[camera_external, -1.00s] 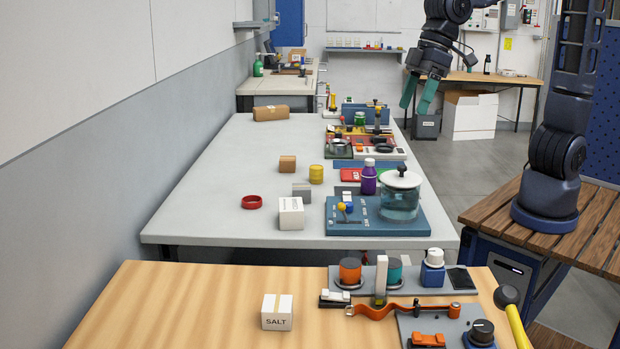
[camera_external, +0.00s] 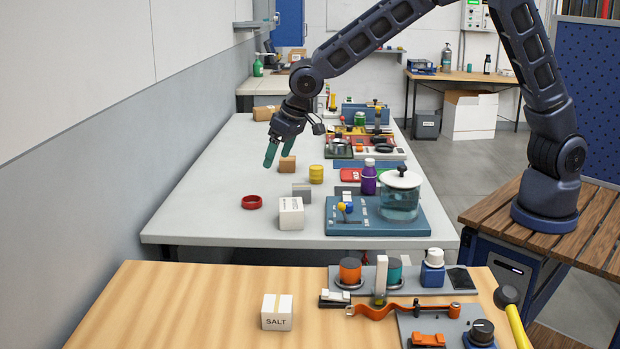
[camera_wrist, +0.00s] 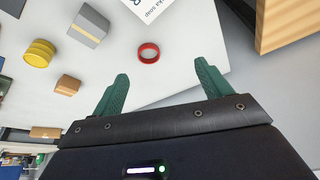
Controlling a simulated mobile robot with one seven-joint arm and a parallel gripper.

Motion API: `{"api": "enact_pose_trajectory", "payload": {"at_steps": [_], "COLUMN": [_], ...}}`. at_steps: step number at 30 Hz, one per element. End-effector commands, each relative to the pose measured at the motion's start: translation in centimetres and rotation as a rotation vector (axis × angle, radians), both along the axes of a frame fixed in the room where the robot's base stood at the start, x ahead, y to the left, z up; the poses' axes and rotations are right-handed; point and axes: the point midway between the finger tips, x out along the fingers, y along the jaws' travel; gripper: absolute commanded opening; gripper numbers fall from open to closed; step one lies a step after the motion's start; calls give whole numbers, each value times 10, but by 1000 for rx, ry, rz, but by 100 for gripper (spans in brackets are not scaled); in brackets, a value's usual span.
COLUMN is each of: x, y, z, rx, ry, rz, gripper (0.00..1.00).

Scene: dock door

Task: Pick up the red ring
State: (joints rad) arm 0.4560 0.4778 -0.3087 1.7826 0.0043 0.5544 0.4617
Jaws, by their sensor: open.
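The red ring (camera_external: 252,202) lies flat on the grey table (camera_external: 215,222), left of the white box. It also shows in the wrist view (camera_wrist: 149,53), ahead of and roughly between the fingertips. My gripper (camera_external: 277,162), with green fingers, is open and empty above the table, up and to the right of the ring in the external view. In the wrist view my gripper (camera_wrist: 163,80) has its two fingers spread wide apart, and nothing is between them. The ring is not touched and is fully visible.
A white box (camera_external: 291,213), a grey block (camera_external: 302,190), a brown cube (camera_external: 287,165) and a yellow cylinder (camera_external: 316,174) stand right of the ring. A blue board (camera_external: 377,225) bears a glass pot (camera_external: 399,200). The tabletop left of the ring is clear up to the wall.

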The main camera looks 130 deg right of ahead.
Motion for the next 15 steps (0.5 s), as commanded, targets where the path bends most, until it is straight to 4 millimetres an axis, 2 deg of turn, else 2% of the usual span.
{"api": "enact_pose_trajectory", "payload": {"at_steps": [1, 3, 6, 9, 15], "x": [-1, -3, -5, -6, -6], "y": [-16, -34, -53, -64, -72], "z": [-14, -28, -42, -51, -62], "rx": [-5, -13, -23, -28, -31], "ry": [8, 13, 16, 18, 19], "rz": [-24, -51, -78, -95, -102], "gripper": [77, 77, 77, 77, 77]}}
